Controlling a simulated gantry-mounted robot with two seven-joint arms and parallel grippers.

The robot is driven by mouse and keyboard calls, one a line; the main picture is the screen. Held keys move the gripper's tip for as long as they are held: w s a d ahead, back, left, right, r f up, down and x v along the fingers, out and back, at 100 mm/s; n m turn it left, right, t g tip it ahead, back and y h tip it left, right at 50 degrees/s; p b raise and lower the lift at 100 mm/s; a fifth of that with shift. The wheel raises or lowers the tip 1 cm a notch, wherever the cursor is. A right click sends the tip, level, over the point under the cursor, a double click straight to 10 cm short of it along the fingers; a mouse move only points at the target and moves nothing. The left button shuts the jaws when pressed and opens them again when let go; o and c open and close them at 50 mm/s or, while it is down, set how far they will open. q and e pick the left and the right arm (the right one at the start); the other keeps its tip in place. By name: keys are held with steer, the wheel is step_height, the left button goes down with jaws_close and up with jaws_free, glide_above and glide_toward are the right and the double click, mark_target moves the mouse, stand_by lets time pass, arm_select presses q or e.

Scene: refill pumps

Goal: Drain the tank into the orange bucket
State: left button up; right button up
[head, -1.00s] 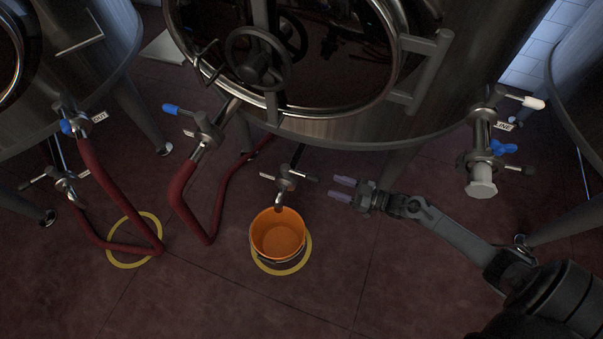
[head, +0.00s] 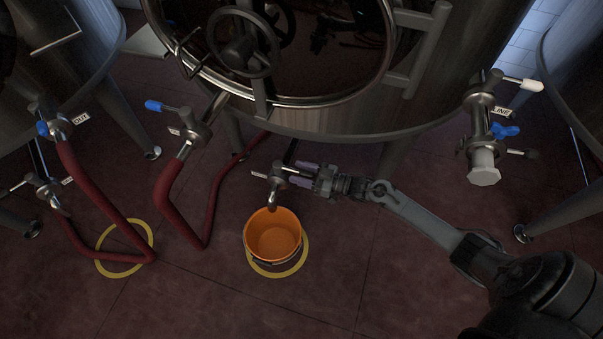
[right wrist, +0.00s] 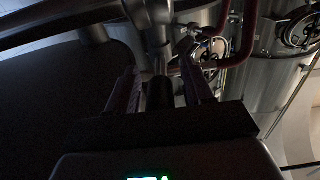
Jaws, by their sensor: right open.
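The tank (head: 320,122) is a large steel vessel with a round door and a handwheel at top centre in the head view. A small drain valve (head: 277,178) hangs under it, its spout pointing down over the bucket. The orange bucket (head: 272,236) stands upright on a yellow floor ring, and its inside looks empty. My right gripper (head: 305,174) is open, with its fingers at the right side of the drain valve, around or beside its handle; I cannot tell which. In the right wrist view the fingers (right wrist: 160,88) are apart with a dark handle-like part between them. My left gripper is not in view.
A red hose (head: 168,195) runs from a blue-handled valve (head: 195,135) left of the drain. Another hose (head: 85,185) hangs from the left tank. A capped valve stack (head: 483,130) stands at right. The floor in front of the bucket is clear.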

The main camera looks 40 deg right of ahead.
jaws_close()
stand_by(0.3)
